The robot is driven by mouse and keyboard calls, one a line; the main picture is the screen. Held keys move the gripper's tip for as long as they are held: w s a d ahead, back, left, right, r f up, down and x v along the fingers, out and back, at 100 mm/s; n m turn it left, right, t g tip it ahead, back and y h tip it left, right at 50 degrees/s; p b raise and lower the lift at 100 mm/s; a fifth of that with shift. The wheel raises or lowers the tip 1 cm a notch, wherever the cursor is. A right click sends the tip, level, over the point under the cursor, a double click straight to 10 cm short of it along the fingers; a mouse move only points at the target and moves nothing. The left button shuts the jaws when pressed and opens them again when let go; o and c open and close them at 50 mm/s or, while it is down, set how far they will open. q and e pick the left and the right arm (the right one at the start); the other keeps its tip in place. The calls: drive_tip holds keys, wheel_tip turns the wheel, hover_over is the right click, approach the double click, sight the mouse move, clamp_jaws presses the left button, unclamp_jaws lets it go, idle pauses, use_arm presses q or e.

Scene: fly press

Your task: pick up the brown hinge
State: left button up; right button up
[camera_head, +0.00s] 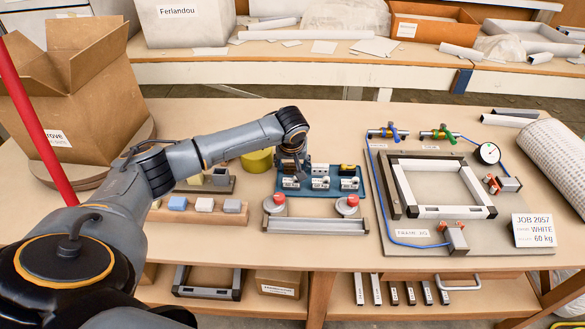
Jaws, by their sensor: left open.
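The blue tray (356,188) lies in the middle of the table and holds small parts in rows with white labels. White parts (320,170) and a black part with yellow (347,170) show on it. My left arm reaches in from the left, and its open gripper (291,170) points down over the tray's left end. The gripper covers the back left spot of the tray. I cannot clearly make out the brown hinge; it may be hidden there, among the fingers. My right gripper is not in view.
Two red buttons (279,198) on a grey bar stand in front of the tray. A wooden block with coloured pieces (203,218) lies left. A black-and-white frame (454,211) on a grey board is right, with blue tubing. A cardboard box (78,90) stands far left.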

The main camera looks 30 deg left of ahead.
use_arm(q)
drive_tip(key=shift+r, duration=0.1)
drive_tip(key=shift+c, duration=0.2)
drive_tip(key=c, duration=0.7)
drive_tip(key=shift+c, duration=0.4)
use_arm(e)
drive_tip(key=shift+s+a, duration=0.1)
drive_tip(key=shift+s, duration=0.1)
